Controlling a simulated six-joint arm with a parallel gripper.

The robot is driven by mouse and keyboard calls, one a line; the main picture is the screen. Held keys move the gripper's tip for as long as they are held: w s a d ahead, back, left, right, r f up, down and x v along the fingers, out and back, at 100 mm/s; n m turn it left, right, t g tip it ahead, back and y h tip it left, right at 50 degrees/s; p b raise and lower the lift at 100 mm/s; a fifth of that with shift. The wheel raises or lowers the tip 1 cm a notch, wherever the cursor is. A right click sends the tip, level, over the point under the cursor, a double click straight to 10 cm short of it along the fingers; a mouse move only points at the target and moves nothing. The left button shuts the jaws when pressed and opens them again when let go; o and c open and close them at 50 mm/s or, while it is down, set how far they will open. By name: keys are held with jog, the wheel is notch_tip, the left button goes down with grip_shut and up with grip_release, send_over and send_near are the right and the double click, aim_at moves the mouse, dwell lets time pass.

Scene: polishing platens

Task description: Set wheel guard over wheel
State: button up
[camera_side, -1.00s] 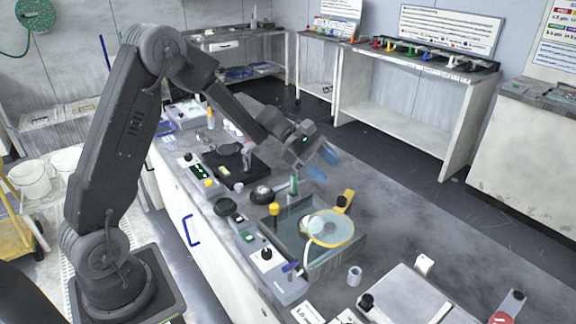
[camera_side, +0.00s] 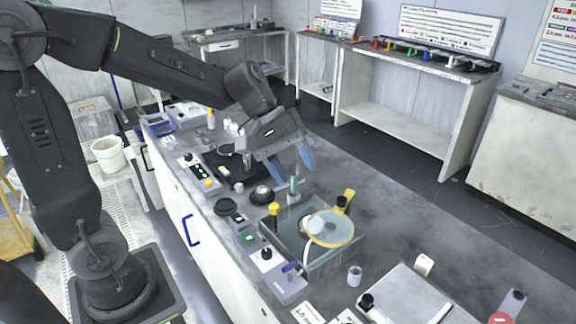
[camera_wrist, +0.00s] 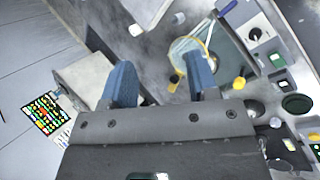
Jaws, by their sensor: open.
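A clear round disc with a yellow rim (camera_side: 328,228), which looks like the wheel guard, sits at the grey square basin (camera_side: 312,266). A yellow tab with a black knob (camera_side: 343,201) stands at its back edge. The disc also shows in the wrist view (camera_wrist: 188,52), beyond the fingers. A pale round part shows at the disc's left; I cannot tell whether it is the wheel. My gripper (camera_side: 291,164) has two blue fingers, spread apart and empty, above the bench behind the basin. The fingers also show in the wrist view (camera_wrist: 160,84), with nothing between them.
A green-topped post (camera_side: 293,186) and a yellow-capped post (camera_side: 274,209) stand at the basin's back and left. A black dome (camera_side: 262,195) sits farther left. A grey cup (camera_side: 354,275) stands right of the basin. The bench right of the gripper is clear.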

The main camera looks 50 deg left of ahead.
jog(key=shift+s+r+m, duration=0.2)
jog(key=shift+s+m, duration=0.2)
jog(key=shift+s, duration=0.3)
jog(key=m+g+y, duration=0.2)
jog(key=m+y, duration=0.4)
jog(key=m, duration=0.1)
send_over(342, 198)
notch_tip(342, 198, down, 9)
notch_tip(342, 198, down, 13)
jog(key=shift+s+d+r, duration=0.1)
jog(key=shift+r, duration=0.05)
jog(key=shift+c, duration=0.3)
grip_shut()
